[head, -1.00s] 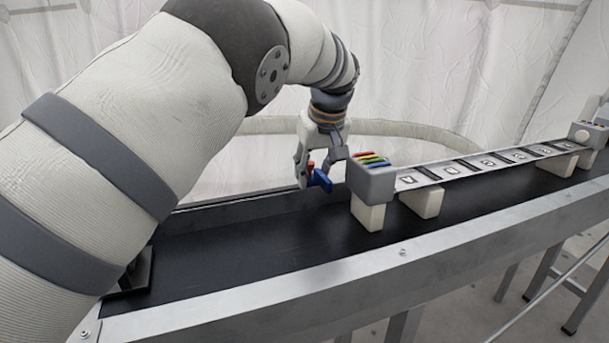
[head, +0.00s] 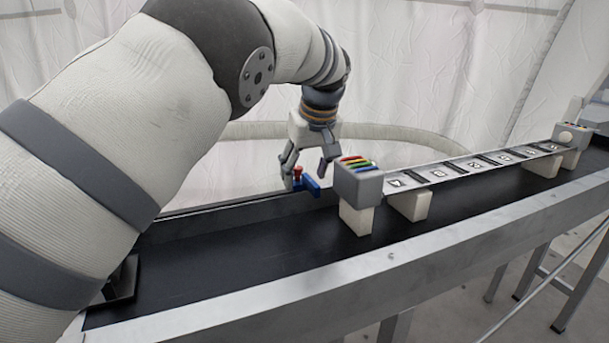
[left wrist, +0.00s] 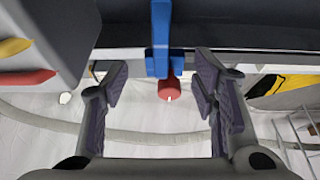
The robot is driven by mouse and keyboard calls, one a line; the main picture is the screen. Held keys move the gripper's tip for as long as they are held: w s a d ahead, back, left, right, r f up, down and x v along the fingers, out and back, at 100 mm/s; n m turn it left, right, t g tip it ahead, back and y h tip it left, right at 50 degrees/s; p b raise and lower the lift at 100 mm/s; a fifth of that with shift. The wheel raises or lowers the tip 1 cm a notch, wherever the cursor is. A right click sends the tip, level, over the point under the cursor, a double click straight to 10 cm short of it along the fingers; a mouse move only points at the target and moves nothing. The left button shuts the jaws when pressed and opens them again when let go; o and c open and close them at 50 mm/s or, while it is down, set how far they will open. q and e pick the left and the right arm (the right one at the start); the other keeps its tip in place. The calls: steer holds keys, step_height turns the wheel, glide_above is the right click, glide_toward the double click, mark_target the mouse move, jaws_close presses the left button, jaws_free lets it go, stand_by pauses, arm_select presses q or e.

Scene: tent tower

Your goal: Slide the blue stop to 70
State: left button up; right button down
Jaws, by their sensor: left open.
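The blue stop (head: 309,186) with a red knob (head: 298,172) sits at the belt's far edge, left of the grey end block (head: 358,187). My left gripper (head: 306,177) points down over it, open, with its fingers spread to either side of the stop's red-knob end. In the left wrist view the blue stop (left wrist: 161,38) runs down between the open fingers, and the red knob (left wrist: 171,88) shows between them. I see no grip on it. A scale strip (head: 455,168) with small number plates runs right from the block; its numbers are too small to read.
Cream feet (head: 409,205) carry the strip above the black belt (head: 250,250). A second end block (head: 574,137) stands at the far right. The metal rail (head: 390,258) edges the near side. The belt left of the block is clear.

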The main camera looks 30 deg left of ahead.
mark_target(314, 182)
arm_select(q)
steer(key=v, duration=1)
steer(key=shift+d+r, duration=0.15)
steer(key=shift+r, duration=0.1)
steer(key=shift+s+f, duration=0.1)
